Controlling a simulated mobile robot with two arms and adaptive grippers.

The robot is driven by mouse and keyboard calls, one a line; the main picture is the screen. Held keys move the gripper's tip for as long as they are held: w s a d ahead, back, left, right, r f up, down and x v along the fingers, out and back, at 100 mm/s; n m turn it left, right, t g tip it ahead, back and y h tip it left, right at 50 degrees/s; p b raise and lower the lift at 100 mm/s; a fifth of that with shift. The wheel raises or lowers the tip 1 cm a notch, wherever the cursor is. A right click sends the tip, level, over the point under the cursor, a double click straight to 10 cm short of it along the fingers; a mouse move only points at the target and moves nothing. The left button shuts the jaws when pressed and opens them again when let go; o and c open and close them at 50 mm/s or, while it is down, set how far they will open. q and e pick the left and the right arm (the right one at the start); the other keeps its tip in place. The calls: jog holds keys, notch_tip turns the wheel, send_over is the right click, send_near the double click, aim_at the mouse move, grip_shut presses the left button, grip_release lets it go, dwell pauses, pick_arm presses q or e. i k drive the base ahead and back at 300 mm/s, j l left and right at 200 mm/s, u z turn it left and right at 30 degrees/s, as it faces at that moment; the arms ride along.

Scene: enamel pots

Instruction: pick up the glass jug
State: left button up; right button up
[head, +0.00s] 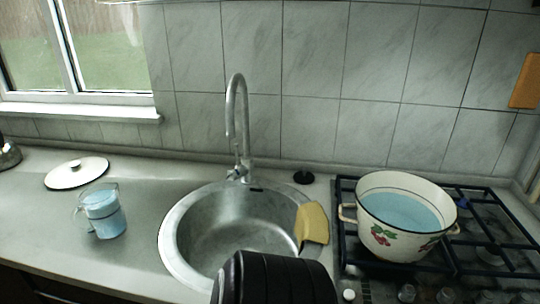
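The glass jug (103,212) stands upright on the grey counter (143,225), left of the sink. It is clear glass and holds light blue liquid, and its handle is on its left side. Nothing is touching it. No gripper fingers of my left or right arm show in the head view. A dark ribbed part of my own body at the bottom middle hides the front of the sink.
A white lid (77,172) with a dark knob lies behind the jug. The round steel sink (172,245) with a tall faucet (238,120) is to its right. A yellow cloth (312,223) hangs on the sink rim. An enamel pot (380,238) of blue liquid stands on the stove (490,262).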

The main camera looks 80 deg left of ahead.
aim_at(102, 204)
jog(key=u, duration=3.95)
